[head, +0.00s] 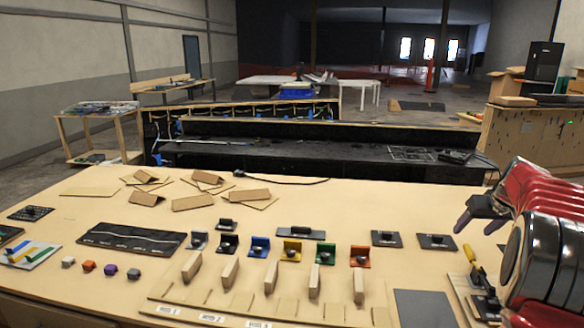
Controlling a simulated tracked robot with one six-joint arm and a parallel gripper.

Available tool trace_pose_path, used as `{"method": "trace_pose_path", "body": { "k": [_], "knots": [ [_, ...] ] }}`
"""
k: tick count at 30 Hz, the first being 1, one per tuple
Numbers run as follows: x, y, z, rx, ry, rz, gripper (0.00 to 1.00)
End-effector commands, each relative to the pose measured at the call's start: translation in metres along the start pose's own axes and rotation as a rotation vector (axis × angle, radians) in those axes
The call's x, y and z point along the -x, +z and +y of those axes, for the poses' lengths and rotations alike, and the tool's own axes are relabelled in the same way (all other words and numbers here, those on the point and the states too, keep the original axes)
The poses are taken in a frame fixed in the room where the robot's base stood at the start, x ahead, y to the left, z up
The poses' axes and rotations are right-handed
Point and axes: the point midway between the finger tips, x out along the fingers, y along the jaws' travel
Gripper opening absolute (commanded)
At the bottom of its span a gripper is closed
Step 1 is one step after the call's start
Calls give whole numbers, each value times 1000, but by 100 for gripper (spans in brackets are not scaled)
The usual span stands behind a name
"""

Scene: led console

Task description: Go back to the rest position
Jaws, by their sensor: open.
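My gripper (476,222) is at the right side of the head view, at the end of my red and black arm. Its two dark fingers point down and to the left, apart from each other, with nothing seen between them. It appears above the right part of the wooden table (90,190); its exact height cannot be told. My arm hides part of the table's right end.
Colored brackets (291,250) stand in a row behind upright wooden pieces (229,272). Small colored cubes (88,266) lie at left near a black mat (130,237). A yellow-handled tool (470,256) lies below my gripper. Loose wooden pieces (193,202) lie at the back.

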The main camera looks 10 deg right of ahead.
Motion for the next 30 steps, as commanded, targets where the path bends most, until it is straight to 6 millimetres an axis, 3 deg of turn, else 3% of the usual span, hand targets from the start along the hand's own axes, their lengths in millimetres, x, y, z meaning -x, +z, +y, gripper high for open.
{"method": "trace_pose_path", "body": {
  "k": [5, 14, 23, 30],
  "knots": [
    [15, 0, -28, 15, -9, -1, 62],
    [64, 18, -118, 53, -36, -18, 62],
    [113, 58, -201, 93, -63, -32, 62],
    [149, 102, -255, 126, -81, -41, 62]
  ]
}}
